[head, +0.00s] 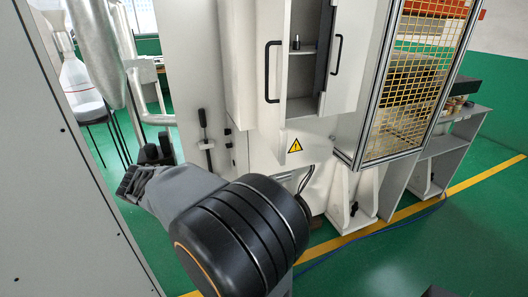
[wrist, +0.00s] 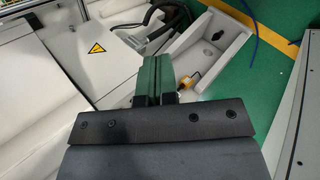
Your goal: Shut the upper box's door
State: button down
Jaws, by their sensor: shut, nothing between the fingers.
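The upper box (head: 303,109) is a pale grey cabinet on the machine front, at the top middle of the head view. Its inside shows, with a small dark item on a shelf. A door panel with a black handle (head: 268,72) stands left of the opening, and another panel with a black handle (head: 337,55) stands right of it. Both look swung outward. The box's top is cut off. My gripper (wrist: 157,62) shows green fingers pressed together and empty in the wrist view. In the head view my arm reaches left, below the box and apart from its doors.
A yellow mesh guard (head: 405,85) stands right of the box. A warning triangle (head: 295,146) marks the machine below it. A tall grey panel (head: 55,190) fills the left side. Green floor with a yellow line (head: 455,190) is clear at the right.

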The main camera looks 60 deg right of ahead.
aim_at(275, 153)
jog(key=w+d+r+m+g+h, duration=0.2)
jog(key=d+r+m+g+h, duration=0.15)
jog(key=d, duration=0.25)
jog(key=w+d+r+m+g+h, duration=0.2)
jog(key=d+r+g+h, duration=0.15)
jog(key=d, duration=0.25)
jog(key=shift+g+y, duration=0.5)
jog(key=p+x, duration=0.3)
jog(key=x, duration=0.9)
jog(key=shift+s+d, duration=0.15)
jog(key=shift+s, duration=0.05)
jog(key=shift+p+x, duration=0.5)
jog(key=shift+x, duration=0.35)
jog(key=shift+f, duration=0.15)
